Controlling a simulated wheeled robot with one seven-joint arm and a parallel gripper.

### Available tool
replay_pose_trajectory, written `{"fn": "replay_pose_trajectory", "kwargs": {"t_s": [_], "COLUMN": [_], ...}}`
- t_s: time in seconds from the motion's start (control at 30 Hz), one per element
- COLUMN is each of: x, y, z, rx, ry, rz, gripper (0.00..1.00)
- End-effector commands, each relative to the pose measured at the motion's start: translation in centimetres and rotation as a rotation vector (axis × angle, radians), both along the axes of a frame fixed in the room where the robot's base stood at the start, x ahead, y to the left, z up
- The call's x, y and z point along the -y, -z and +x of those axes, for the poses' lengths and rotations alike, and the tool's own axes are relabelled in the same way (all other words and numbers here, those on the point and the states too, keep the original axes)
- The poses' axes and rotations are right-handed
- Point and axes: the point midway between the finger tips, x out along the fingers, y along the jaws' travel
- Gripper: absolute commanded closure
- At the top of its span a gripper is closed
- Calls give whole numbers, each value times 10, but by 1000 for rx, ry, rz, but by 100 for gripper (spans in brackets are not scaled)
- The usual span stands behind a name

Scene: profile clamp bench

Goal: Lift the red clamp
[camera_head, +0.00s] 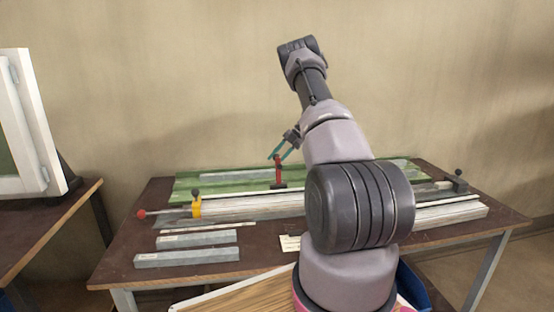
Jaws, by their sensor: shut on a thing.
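The red clamp (279,172) stands upright near the middle of the bench, with a dark foot low down by the long pale profile. My gripper (277,157), with teal fingers, reaches down from the upper right and is shut on the top of the red clamp. Whether the clamp's foot touches the surface below cannot be told. My arm hides the part of the bench to the right of the clamp.
A yellow clamp (196,206) with a red-knobbed handle sits at the left on the long profile (245,206). A black clamp (458,184) is at the right end. Grey bars (187,257) lie at the front left. A white-framed panel (22,120) stands on another table at left.

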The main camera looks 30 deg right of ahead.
Motion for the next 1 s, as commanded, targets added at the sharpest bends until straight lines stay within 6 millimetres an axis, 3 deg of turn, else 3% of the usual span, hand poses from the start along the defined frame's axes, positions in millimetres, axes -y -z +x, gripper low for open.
{"fn": "replay_pose_trajectory", "kwargs": {"t_s": [0.57, 0.6, 0.63, 0.67, 1.0], "x": [1, 1, 1, 1, 2], "y": [2, 2, 2, 2, 0], "z": [2, 2, 2, 2, 2], "rx": [-28, -28, -28, -28, -27], "ry": [0, 0, 0, 0, 0], "rz": [8, 8, 8, 8, 8], "gripper": [100, 50, 38, 34, 34]}}
